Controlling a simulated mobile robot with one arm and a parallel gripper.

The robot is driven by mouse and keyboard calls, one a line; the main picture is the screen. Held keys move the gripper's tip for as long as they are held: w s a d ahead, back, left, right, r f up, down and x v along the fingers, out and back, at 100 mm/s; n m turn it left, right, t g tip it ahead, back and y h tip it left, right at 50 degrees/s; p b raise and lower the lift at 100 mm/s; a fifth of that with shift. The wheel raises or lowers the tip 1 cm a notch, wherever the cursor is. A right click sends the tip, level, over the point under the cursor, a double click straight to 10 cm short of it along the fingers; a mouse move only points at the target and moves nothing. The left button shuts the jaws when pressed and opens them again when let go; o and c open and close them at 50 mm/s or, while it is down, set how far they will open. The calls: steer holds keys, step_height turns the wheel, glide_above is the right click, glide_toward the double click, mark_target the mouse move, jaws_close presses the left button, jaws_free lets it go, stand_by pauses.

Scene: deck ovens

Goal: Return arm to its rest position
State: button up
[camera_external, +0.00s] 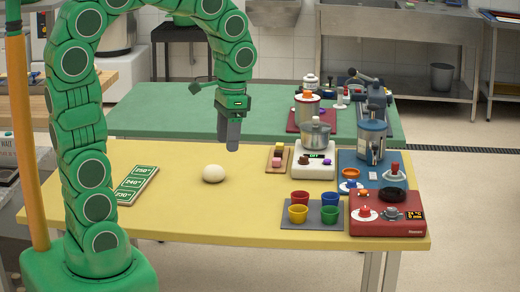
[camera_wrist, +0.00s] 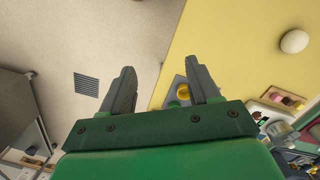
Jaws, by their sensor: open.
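My gripper (camera_external: 229,140) hangs from my green arm above the yellow table (camera_external: 200,225), pointing down, with nothing between its fingers. In the wrist view the two grey fingers of my gripper (camera_wrist: 161,88) stand wide apart and empty. A white dough ball (camera_external: 213,173) lies on the yellow table, below and slightly left of my gripper in the outside view. The dough ball (camera_wrist: 294,41) also shows at the upper right of the wrist view, clear of the fingers.
A green sign with temperatures (camera_external: 136,184) lies at the table's left. Coloured cups (camera_external: 298,214) stand on a grey mat, with a red device (camera_external: 388,222) beside them. A white scale with a pot (camera_external: 313,170) and a blue machine (camera_external: 372,140) stand behind. A green table (camera_external: 160,115) lies beyond.

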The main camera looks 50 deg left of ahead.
steer(key=s+a+f+n, duration=0.1)
steer(key=s, duration=0.8)
steer(key=s+a+f+n, duration=0.1)
steer(key=s+a+n, duration=0.1)
steer(key=s, duration=0.8)
steer(key=shift+s+a+g, duration=0.2)
steer(key=shift+a+g, duration=0.1)
steer(key=shift+w+r, duration=0.1)
stand_by(0.7)
